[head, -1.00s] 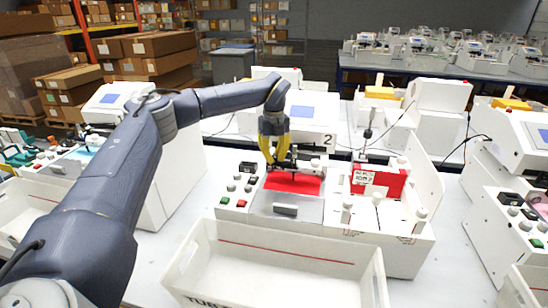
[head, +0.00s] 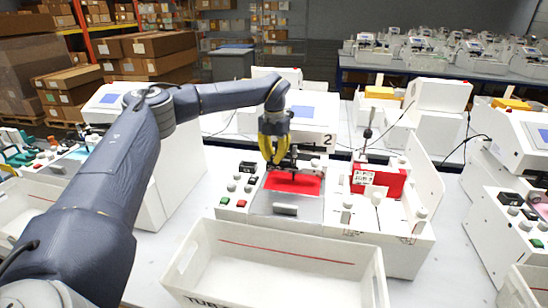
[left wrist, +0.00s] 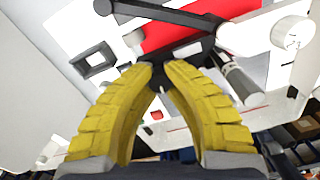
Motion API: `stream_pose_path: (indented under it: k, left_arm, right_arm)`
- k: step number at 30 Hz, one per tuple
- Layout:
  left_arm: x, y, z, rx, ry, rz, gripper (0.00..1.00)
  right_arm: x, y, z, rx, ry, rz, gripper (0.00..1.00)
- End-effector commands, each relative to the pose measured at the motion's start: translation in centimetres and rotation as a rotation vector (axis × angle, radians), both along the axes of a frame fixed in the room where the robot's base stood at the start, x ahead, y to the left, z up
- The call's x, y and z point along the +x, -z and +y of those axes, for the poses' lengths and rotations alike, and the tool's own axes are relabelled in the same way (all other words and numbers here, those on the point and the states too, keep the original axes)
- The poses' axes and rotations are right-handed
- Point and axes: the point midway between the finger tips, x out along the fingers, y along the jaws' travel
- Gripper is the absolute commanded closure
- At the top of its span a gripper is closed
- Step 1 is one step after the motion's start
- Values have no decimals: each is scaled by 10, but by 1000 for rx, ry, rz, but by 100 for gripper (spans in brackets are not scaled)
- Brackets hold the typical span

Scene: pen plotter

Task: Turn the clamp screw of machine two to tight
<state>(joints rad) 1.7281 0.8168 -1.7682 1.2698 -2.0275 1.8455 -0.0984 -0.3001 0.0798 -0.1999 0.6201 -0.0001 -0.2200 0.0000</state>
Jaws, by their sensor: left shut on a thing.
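Machine two (head: 310,112), with a "2" label, stands at the middle of the head view. A red sheet (head: 292,184) lies on its bed, and it also shows in the left wrist view (left wrist: 180,28). A dark pen carriage (head: 288,164) sits over the sheet. My left gripper (head: 275,166) has yellow fingers pointing down at the carriage's left end. In the left wrist view its fingertips (left wrist: 164,68) are close together on a small dark part, which I take as the clamp screw (left wrist: 158,76). The fingers mostly hide it, so its turn position cannot be read. My right gripper is out of view.
A white open bin (head: 270,262) stands in front of the machine. Buttons and knobs (head: 240,186) are left of the bed. Similar machines stand on both sides.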

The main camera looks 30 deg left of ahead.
Motion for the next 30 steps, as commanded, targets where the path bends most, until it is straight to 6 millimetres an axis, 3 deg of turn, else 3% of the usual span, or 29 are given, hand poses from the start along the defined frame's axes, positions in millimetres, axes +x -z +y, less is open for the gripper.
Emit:
stream_pose_path:
  k: [18,30]
  left_arm:
    - [-1,0,0,-1,548,2,100]
    - [0,0,0,-2,747,2,100]
  right_arm:
    - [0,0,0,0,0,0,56]
    - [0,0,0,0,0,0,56]
